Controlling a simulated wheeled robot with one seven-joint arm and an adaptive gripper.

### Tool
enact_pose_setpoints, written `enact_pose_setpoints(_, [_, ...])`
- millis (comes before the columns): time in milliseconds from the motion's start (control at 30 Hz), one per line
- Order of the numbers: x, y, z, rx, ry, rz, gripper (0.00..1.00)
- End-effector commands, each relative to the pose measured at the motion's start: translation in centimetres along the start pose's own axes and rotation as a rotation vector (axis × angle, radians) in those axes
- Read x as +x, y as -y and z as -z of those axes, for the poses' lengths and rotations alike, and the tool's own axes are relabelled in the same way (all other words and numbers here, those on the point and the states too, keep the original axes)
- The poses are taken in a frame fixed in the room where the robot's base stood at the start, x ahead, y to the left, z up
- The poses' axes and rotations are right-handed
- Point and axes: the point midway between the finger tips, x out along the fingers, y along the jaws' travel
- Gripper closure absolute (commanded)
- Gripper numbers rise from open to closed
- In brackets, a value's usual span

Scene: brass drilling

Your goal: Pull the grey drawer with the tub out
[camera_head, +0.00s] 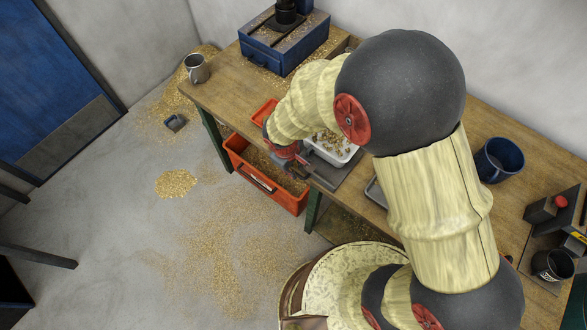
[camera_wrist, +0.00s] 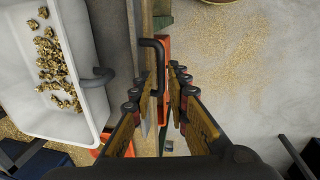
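The white tub (camera_wrist: 65,85) with brass pieces fills the left of the wrist view. In the head view the tub (camera_head: 335,150) shows partly behind my arm. A grey flat surface (camera_head: 347,172) lies beside it, apparently part of the drawer; how far out the drawer stands I cannot tell. A black bar handle (camera_wrist: 160,62) stands in the wrist view, just ahead of and between my fingers. My gripper (camera_wrist: 163,82) is open, one finger either side of the handle's line. Contact is not clear. In the head view my gripper (camera_head: 297,168) is at the bench's front edge.
An orange crate (camera_head: 262,182) with chips stands below the bench edge. A blue machine (camera_head: 285,42) and a metal mug (camera_head: 196,68) are on the wooden bench (camera_head: 225,92). A blue pot (camera_head: 499,159) is at right. The floor in front is open, with scattered chips (camera_head: 177,184).

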Motion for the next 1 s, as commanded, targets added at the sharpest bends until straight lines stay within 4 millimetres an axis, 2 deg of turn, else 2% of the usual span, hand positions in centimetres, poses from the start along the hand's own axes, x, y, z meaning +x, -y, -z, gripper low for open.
enact_pose_setpoints(300, [-6.5, 0.0, 0.1, -0.002, -0.004, -0.001, 0.83])
enact_pose_setpoints(500, [-9.3, 0.0, 0.0, -0.002, -0.001, 0.000, 0.83])
enact_pose_setpoints(700, [-10.3, 0.1, -0.1, -0.002, 0.001, 0.001, 0.83])
enact_pose_setpoints(1000, [-10.3, 0.1, -0.1, -0.002, 0.001, 0.001, 0.83])
